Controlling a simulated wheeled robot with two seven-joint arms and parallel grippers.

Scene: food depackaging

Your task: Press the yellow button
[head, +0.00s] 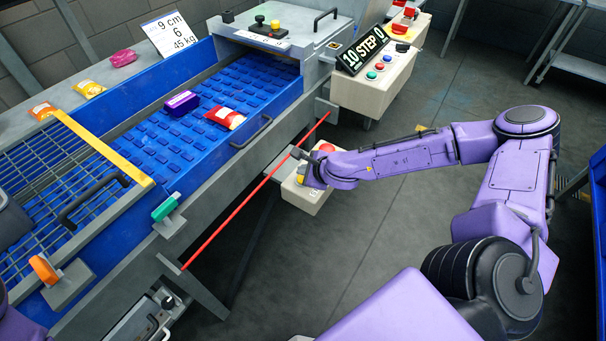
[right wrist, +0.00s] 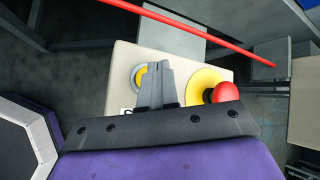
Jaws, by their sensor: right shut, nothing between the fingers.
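A pale control box (head: 312,199) hangs at the side of the blue conveyor machine; it also shows in the right wrist view (right wrist: 122,62). On it is a yellow button (right wrist: 139,76) in a pale ring, partly hidden behind my gripper's fingers. Beside it is a red mushroom button (right wrist: 226,92) on a yellow base; the red button shows in the head view (head: 327,147). My right gripper (right wrist: 157,70) is shut and empty, its fingers over the box right by the yellow button. I cannot tell whether they touch it. My left gripper is not in view.
A red bar (head: 250,200) runs along the machine close to the box. A second control box (head: 372,92) with several buttons stands farther back. Packets, including a purple one (head: 182,102), lie on the blue conveyor (head: 165,135). Floor right of the box is clear.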

